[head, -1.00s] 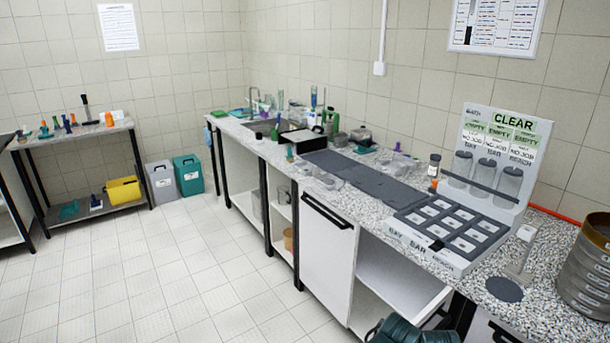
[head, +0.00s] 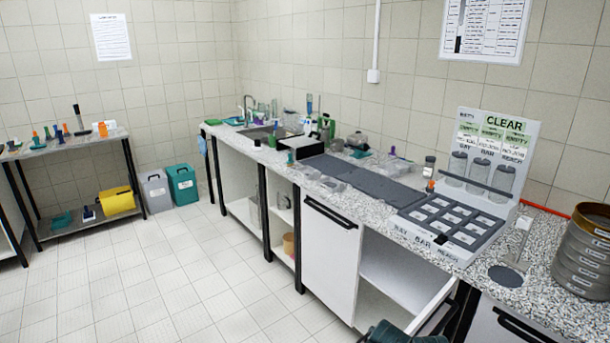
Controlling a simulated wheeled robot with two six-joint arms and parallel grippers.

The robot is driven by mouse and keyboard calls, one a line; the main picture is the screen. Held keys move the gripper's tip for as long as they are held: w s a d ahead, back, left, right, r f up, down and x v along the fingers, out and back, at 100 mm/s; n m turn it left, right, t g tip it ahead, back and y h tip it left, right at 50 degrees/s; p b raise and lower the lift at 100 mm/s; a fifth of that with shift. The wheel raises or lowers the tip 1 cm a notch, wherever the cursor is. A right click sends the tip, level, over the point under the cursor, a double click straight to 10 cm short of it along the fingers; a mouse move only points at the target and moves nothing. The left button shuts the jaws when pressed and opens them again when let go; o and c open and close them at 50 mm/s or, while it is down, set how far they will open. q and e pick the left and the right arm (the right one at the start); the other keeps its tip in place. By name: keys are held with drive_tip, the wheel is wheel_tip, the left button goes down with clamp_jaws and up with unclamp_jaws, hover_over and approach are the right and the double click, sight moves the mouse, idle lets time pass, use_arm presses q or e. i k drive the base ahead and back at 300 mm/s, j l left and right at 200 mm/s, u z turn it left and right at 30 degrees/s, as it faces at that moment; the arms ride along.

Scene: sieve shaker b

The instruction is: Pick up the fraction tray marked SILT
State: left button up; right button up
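No tray marked SILT can be made out; the lettering on the small items is too small to read. A dark grey rack (head: 403,213) with several white-labelled compartments sits on the speckled counter at the right, below the board reading CLEAR (head: 509,127). Several clear, shallow dish-like items lie farther left on the counter, around the dark mats (head: 372,187). A stack of brown-grey sieves (head: 580,262) with white labels stands at the right edge. Neither of my grippers is in view.
The counter (head: 545,300) runs from the sink to the right edge, with open shelves below. A dark teal shape (head: 400,337) at the bottom edge is cut off and unclear. A side bench (head: 70,143) stands at the left. The tiled floor (head: 190,290) between is clear.

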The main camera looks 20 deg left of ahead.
sight(308, 173)
drive_tip(key=i+j+z, duration=0.15)
drive_tip(key=j, duration=0.6)
drive_tip(key=j+z, duration=0.1)
drive_tip(key=j, duration=0.6)
drive_tip(key=i+j+z, duration=0.15)
drive_tip(key=j, duration=0.6)
drive_tip(key=i+j+z, duration=0.1)
drive_tip(key=j, duration=0.2)
drive_tip(key=i+j+z, duration=0.1)
drive_tip(key=j, duration=0.25)
drive_tip(key=i+j+z, duration=0.1)
drive_tip(key=j, duration=0.25)
drive_tip(key=i+j, duration=0.2)
drive_tip(key=i, duration=0.2)
drive_tip(key=i+j+z, duration=0.1)
drive_tip(key=i, duration=0.75)
